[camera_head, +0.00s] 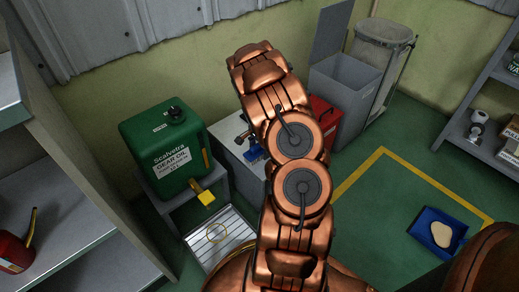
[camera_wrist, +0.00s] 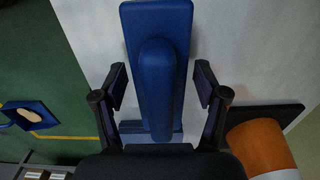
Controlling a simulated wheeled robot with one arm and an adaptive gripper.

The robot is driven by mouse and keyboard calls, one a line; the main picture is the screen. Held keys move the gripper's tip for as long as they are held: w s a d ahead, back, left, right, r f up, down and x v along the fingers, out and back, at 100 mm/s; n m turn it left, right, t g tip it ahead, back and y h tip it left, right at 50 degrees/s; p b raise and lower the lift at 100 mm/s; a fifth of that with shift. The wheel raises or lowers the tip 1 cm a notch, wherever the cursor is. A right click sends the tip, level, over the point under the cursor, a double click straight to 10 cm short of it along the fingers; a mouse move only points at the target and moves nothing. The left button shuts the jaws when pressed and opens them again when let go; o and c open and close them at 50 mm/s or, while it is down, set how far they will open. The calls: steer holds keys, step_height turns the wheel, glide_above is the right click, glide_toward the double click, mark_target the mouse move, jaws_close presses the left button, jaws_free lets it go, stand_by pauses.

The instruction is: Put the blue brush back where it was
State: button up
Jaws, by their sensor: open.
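The blue brush (camera_wrist: 157,20) fills the middle of the wrist view, with a flat blue body and a long rounded handle. It lies on or just above a pale flat surface; I cannot tell which. My gripper (camera_wrist: 160,85) is open, with one dark finger on each side of the handle and a visible gap on both sides. In the head view a small blue thing (camera_head: 254,152), probably the brush, shows on the pale bench (camera_head: 230,135) left of my arm. My copper arm hides the gripper there.
An orange and white cylinder (camera_wrist: 262,145) stands close to the right finger. A green gear oil drum (camera_head: 165,150) with a yellow tap is left of the bench, above a slatted tray (camera_head: 220,238). A red box (camera_head: 322,118) and grey bin (camera_head: 345,90) stand right. A blue tray (camera_head: 425,218) lies on the floor.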

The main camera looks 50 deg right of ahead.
steer(key=shift+r, duration=0.1)
step_height(320, 180, up, 12)
steer(key=p, duration=0.3)
steer(key=s+a+r+n+g, duration=0.1)
steer(key=s+a+r+n, duration=0.2)
steer(key=a+r, duration=0.35)
steer(key=s+a+r+n, duration=0.3)
steer(key=a+r, duration=0.1)
steer(key=a, duration=0.5)
steer(key=s+a+r+n+g, duration=0.1)
steer(key=s+a+r+n, duration=0.2)
steer(key=a+r, duration=0.35)
steer(key=s+a+r+n+g, duration=0.1)
steer(key=s+a+r+n, duration=0.1)
steer(key=s+a+n, duration=0.8)
steer(key=s+a, duration=0.5)
steer(key=s, duration=0.3)
steer(key=shift+s+a+g, duration=0.3)
steer(key=shift+s+g, duration=0.1)
